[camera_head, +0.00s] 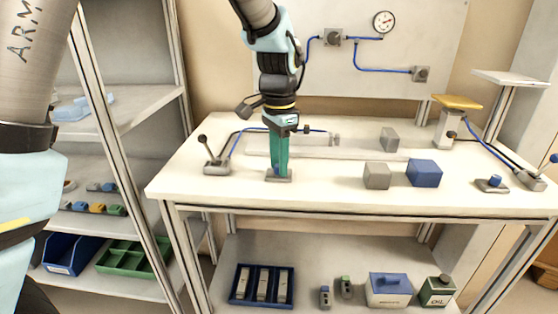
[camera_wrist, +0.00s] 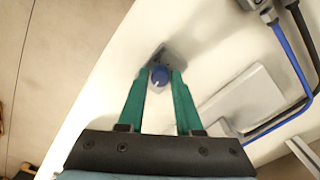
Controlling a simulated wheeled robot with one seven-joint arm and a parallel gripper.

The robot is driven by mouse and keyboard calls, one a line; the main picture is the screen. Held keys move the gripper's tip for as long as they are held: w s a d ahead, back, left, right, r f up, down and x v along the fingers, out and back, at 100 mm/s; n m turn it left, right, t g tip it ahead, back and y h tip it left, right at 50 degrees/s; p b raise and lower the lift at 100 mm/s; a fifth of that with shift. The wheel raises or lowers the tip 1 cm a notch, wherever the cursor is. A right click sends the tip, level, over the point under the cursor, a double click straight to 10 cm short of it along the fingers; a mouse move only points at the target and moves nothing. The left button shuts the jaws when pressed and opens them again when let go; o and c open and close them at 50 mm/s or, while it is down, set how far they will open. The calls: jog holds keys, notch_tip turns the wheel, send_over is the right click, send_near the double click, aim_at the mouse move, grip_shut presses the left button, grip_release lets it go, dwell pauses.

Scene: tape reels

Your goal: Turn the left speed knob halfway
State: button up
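The left speed knob (camera_wrist: 160,76) is a small blue knob with a pale mark, on a grey base plate (camera_wrist: 168,56). In the head view its grey base (camera_head: 278,178) sits near the table's front edge, and my gripper largely hides the knob. My gripper (camera_head: 279,170) points straight down over it with green fingers. In the wrist view, the fingertips (camera_wrist: 163,72) stand on either side of the knob, with a narrow gap showing at the right finger. The fingers look open around the knob; firm contact is not visible.
A lever box (camera_head: 216,166) stands left of my gripper. A grey block (camera_head: 376,176) and a blue block (camera_head: 423,173) lie to the right. The white tabletop (camera_head: 330,195) is clear along the front.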

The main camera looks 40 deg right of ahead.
grip_shut()
dwell(0.4)
jog(key=n+p, duration=0.1)
jog(key=n, duration=0.3)
jog(key=shift+r+p, duration=0.15)
jog(key=shift+p, duration=0.25)
jog(key=n+p, duration=0.1)
jog(key=n, duration=0.3)
jog(key=shift+p, duration=0.3)
jog(key=n+p, duration=0.1)
jog(key=n, duration=0.4)
jog(key=shift+p, duration=0.35)
jog(key=shift+w+n+p, duration=0.1)
jog(key=shift+n+p, duration=0.8)
jog(key=shift+n, duration=1.3)
